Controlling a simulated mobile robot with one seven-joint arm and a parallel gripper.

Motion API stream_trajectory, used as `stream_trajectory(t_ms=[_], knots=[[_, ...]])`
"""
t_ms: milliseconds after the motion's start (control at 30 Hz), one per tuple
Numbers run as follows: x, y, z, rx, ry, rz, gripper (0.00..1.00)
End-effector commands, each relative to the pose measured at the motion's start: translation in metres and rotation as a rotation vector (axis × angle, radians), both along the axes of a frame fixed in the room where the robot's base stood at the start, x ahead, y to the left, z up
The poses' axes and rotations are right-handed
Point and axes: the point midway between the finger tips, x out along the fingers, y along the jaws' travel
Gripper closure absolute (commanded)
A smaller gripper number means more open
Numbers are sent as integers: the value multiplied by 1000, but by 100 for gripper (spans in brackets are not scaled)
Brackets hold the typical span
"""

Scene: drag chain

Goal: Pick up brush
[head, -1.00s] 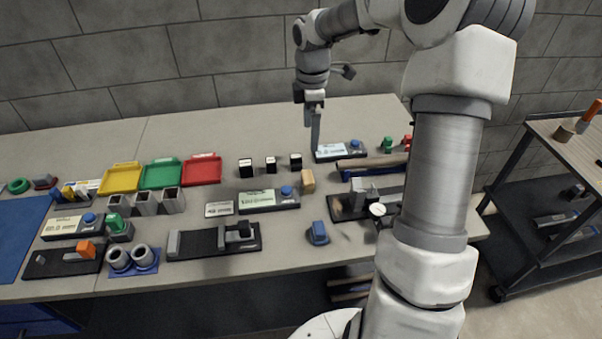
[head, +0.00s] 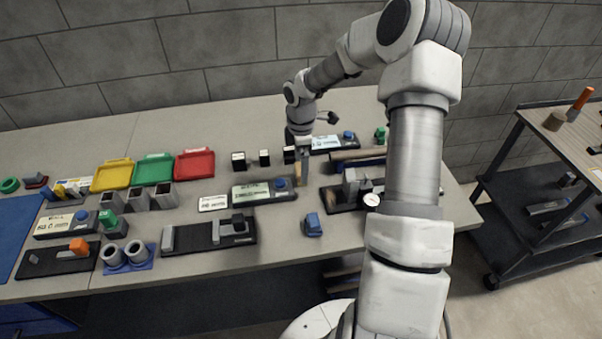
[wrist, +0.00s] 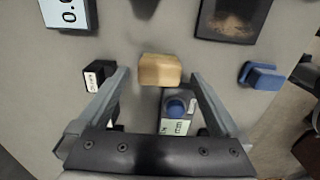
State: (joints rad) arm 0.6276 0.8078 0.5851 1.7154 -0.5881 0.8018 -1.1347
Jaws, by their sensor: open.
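A tan wooden block (wrist: 160,70), which I take for the brush, lies on the bench; I cannot make out bristles. In the wrist view it sits between and just ahead of the fingertips of my gripper (wrist: 160,76), apart from both fingers. My gripper is open and empty. In the head view my gripper (head: 311,168) points down over the bench, close beside the tan block (head: 287,180).
A meter with a blue knob (wrist: 175,106) lies close under my gripper. A black block (wrist: 97,75) stands left, a blue piece (wrist: 262,76) right, a dark plate (wrist: 232,20) at the top. Coloured trays (head: 195,163) stand farther left. A cart (head: 550,150) stands right.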

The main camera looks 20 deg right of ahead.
Motion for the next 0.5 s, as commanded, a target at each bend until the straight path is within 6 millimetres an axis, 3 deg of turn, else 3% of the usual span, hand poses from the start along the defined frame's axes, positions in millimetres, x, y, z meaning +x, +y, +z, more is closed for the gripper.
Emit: stream_trajectory(t_ms=[167, 433, 500], knots=[[0, 0, -22, -1, 1, 1, 0], [1, 0, -24, -1, -1, 0, 0], [1, 0, -24, -1, -1, 0, 11]])
